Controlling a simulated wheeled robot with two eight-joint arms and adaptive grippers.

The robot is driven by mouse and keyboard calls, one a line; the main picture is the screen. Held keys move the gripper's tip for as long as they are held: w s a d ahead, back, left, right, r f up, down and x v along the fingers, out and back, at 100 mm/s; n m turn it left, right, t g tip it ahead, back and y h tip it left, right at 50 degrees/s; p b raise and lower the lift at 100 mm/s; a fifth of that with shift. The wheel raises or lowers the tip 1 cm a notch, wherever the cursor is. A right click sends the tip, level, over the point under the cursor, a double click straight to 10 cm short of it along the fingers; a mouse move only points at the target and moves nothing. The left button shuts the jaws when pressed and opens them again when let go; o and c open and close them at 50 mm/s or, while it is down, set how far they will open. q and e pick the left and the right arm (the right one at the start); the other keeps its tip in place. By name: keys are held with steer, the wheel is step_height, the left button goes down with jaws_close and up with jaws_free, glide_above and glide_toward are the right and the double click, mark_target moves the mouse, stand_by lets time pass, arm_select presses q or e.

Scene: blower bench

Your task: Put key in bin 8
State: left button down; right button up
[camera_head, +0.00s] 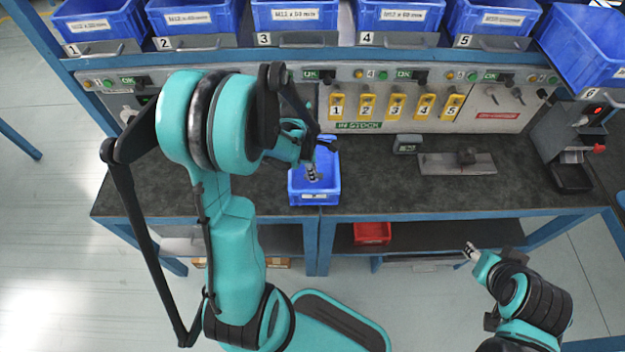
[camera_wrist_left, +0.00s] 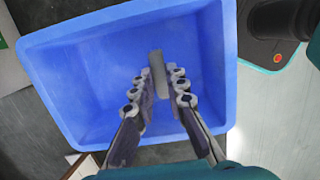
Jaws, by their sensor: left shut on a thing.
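A grey key (camera_wrist_left: 157,66) sticks out between the fingertips of my left gripper (camera_wrist_left: 159,88) in the left wrist view. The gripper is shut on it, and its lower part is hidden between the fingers. In the head view my left gripper (camera_head: 312,172) points down into the open blue bin (camera_head: 315,197) at the bench's front edge. The same blue bin (camera_wrist_left: 65,70) surrounds the fingers in the left wrist view, with bare floor inside. Its label is too small to read. My right gripper (camera_head: 470,251) is low at the right, away from the bench; its jaws are unclear.
Several numbered blue bins stand on the shelf above, such as bin 4 (camera_head: 399,15). A panel with yellow tags (camera_head: 396,106) runs along the bench back. A red bin (camera_head: 372,232) is on the lower shelf.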

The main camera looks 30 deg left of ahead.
arm_select(q)
step_height(320, 180, down, 4)
steer(key=shift+r+b, duration=0.2)
steer(key=shift+b, duration=0.5)
steer(key=shift+r, duration=0.1)
steer(key=c, duration=1.5)
jaws_free()
steer(key=shift+c, duration=0.2)
